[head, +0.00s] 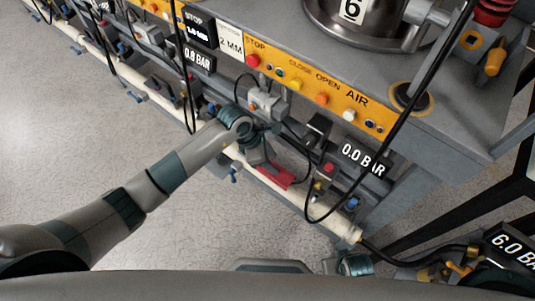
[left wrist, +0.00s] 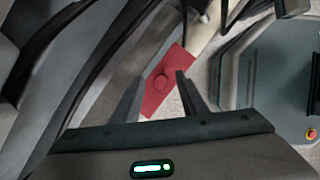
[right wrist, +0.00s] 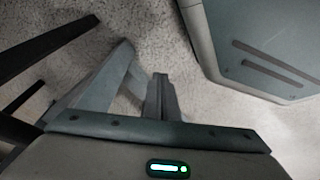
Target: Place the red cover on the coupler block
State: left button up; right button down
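The red cover (head: 284,177) is a flat red plate hanging low by the bench's front side, partly hidden by my left gripper. In the left wrist view the red cover (left wrist: 172,68) shows a round knob in its middle. My left gripper (head: 268,158) is right beside it. Its fingers are apart, with the knob showing between and beyond the fingertips (left wrist: 158,74); I see no contact. My right gripper (right wrist: 160,78) has its fingers together, empty, above the floor. I cannot tell for sure which grey fitting is the coupler block.
The bench carries a yellow button panel (head: 308,93) and a grey press vessel (head: 365,28). Below, a "0.0 BAR" display (head: 364,160), a cream pipe (head: 290,203) and a looping black hose (head: 383,128) crowd the area. The floor (head: 195,235) in front is clear.

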jog(key=shift+r, duration=0.15)
pick_arm(q)
jog(key=shift+r, duration=0.15)
jog(key=v, duration=1.7)
pick_arm(e)
jog(key=r, duration=0.5)
jog(key=shift+w+a+r, duration=0.2)
jog(key=shift+w+r, duration=0.2)
